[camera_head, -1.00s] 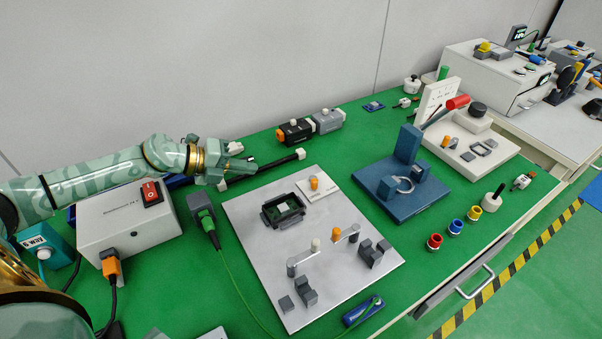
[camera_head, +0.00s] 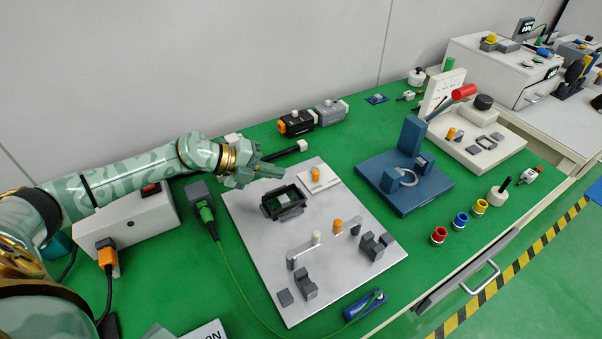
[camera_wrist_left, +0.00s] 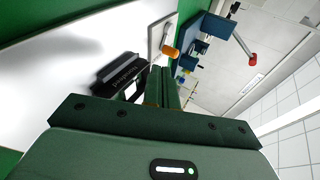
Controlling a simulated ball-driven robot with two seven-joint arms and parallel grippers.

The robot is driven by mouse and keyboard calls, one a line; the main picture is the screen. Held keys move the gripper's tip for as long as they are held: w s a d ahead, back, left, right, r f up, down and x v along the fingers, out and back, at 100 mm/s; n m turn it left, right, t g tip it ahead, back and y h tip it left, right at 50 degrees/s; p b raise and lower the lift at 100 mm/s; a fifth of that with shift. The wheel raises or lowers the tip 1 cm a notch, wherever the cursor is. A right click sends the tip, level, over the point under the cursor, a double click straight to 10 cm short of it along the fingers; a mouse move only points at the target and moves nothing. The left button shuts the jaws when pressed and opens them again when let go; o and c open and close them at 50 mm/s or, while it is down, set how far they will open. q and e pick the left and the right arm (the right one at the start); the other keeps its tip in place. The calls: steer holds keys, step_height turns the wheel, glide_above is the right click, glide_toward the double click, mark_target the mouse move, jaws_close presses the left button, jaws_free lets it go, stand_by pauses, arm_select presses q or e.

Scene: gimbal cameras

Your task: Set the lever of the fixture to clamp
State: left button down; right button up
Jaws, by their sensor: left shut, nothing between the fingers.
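A blue fixture (camera_head: 430,187) stands right of the grey plate, with an upright blue post (camera_head: 411,135) and a metal ring at its base. A lever with a red grip (camera_head: 463,92) slants up and right near the post top; it also shows in the left wrist view (camera_wrist_left: 252,59). The grey plate (camera_head: 335,270) carries a black frame (camera_head: 270,207), an orange peg on a white block (camera_head: 315,174), and arms with white and orange knobs. My left gripper (camera_head: 279,172) is shut and empty, above the plate's back left, apart from the blue fixture. My right gripper is out of view.
A white box with a red switch (camera_head: 135,222) stands under my left arm. Black and grey blocks (camera_head: 296,123) sit at the back. Red, blue and yellow rings (camera_head: 460,222) line the front right. A green cable (camera_head: 232,275) runs along the plate's left side.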

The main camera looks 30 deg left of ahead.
mark_target(315, 171)
arm_select(q)
steer(key=x, duration=0.3)
steer(key=r+b+x, duration=0.1)
steer(key=x, duration=0.1)
steer(key=shift+w+d, duration=0.4)
steer(key=shift+d, duration=0.05)
steer(key=shift+w+d, duration=0.35)
